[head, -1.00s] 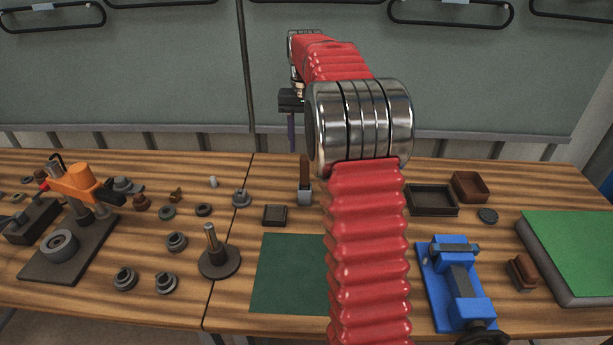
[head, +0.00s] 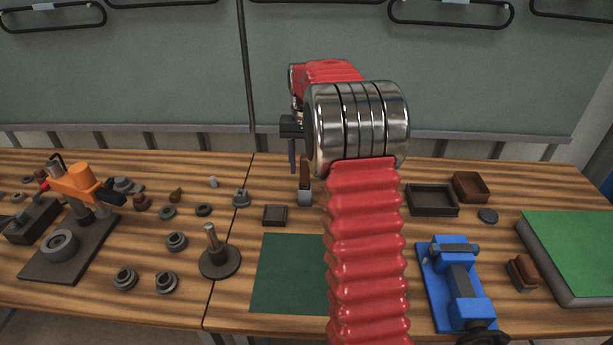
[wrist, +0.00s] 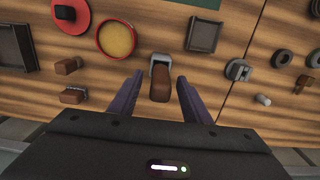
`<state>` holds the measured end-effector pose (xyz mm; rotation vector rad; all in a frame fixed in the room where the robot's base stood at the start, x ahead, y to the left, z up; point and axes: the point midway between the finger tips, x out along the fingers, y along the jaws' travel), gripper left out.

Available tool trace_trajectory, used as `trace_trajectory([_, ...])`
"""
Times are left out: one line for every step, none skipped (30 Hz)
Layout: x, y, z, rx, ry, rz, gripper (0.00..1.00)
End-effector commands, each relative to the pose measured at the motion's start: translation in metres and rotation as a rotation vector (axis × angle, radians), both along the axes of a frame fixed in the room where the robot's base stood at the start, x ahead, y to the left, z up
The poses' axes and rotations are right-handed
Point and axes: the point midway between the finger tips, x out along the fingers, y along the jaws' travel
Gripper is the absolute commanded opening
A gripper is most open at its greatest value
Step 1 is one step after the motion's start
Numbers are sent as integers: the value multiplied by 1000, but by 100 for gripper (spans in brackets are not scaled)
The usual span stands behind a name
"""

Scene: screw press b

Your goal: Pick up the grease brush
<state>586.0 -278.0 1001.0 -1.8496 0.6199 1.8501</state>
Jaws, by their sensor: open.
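The grease brush, as I take it, has a brown handle and stands upright with a grey lower part (head: 305,181), whose holder or bristles I cannot tell apart. In the wrist view its brown handle (wrist: 161,86) shows from above, between the two dark purple fingers. My gripper (wrist: 160,78) is open, one finger on each side of the handle, with gaps on both sides. In the head view my gripper (head: 292,156) hangs near the brush, mostly hidden by my red arm.
A red tin with yellow contents (wrist: 116,40), a red disc (wrist: 72,14) and two brown blocks (wrist: 68,66) lie left of the brush in the wrist view. A small dark tray (wrist: 205,34) is on its other side. A blue vise (head: 458,284) stands front right.

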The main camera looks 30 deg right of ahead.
Motion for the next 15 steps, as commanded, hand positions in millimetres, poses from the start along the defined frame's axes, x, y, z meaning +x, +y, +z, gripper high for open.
trace_trajectory([-1,1,-8,2,4,0,44])
trace_trajectory([-1,1,-12,2,4,0,44])
trace_trajectory([0,0,-16,1,2,0,44])
trace_trajectory([0,0,-19,1,2,0,44])
trace_trajectory([0,0,-21,1,2,0,44])
trace_trajectory([0,0,-24,1,1,0,44])
trace_trajectory([0,0,-25,1,1,0,44])
trace_trajectory([0,0,-25,0,0,0,44])
trace_trajectory([0,0,-26,0,0,0,44])
trace_trajectory([0,0,-26,0,0,0,44])
trace_trajectory([0,0,-26,0,0,0,44])
trace_trajectory([0,0,-26,0,0,0,44])
trace_trajectory([0,0,-26,0,0,0,44])
trace_trajectory([0,0,-25,0,0,0,44])
trace_trajectory([0,0,-25,0,0,0,44])
